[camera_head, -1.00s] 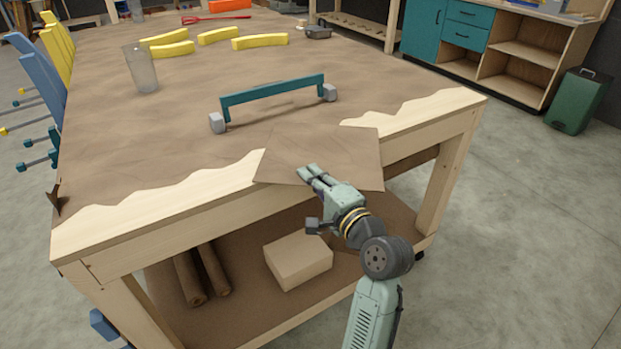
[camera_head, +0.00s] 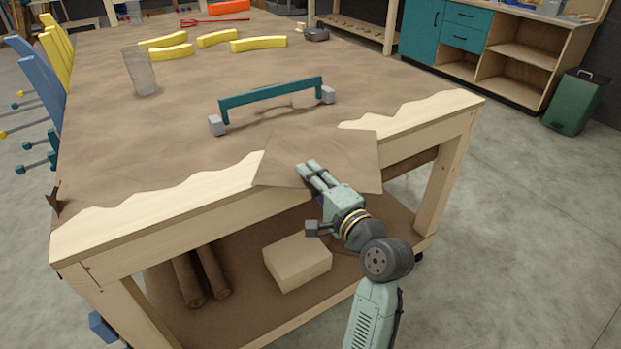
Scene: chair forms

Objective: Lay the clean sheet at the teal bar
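The teal bar (camera_head: 272,93) stands on the brown-covered worktable, with a grey block at each end. A flat brown square sheet (camera_head: 345,150) lies in front of the bar, across the table's front edge and the bare wood strip. Its near part reaches past the edge. My gripper (camera_head: 306,167) comes in from the front right, with its two fingers over the sheet's near middle. A narrow gap shows between the fingers. The fingers hide part of the sheet, and I cannot tell whether they grip it.
The worktable (camera_head: 190,120) has a torn brown covering with bare wood along the front. A clear cup (camera_head: 140,72) stands back left, and yellow curved pieces (camera_head: 258,43) lie behind the bar. A box (camera_head: 297,262) and brown rolls (camera_head: 199,275) are on the lower shelf.

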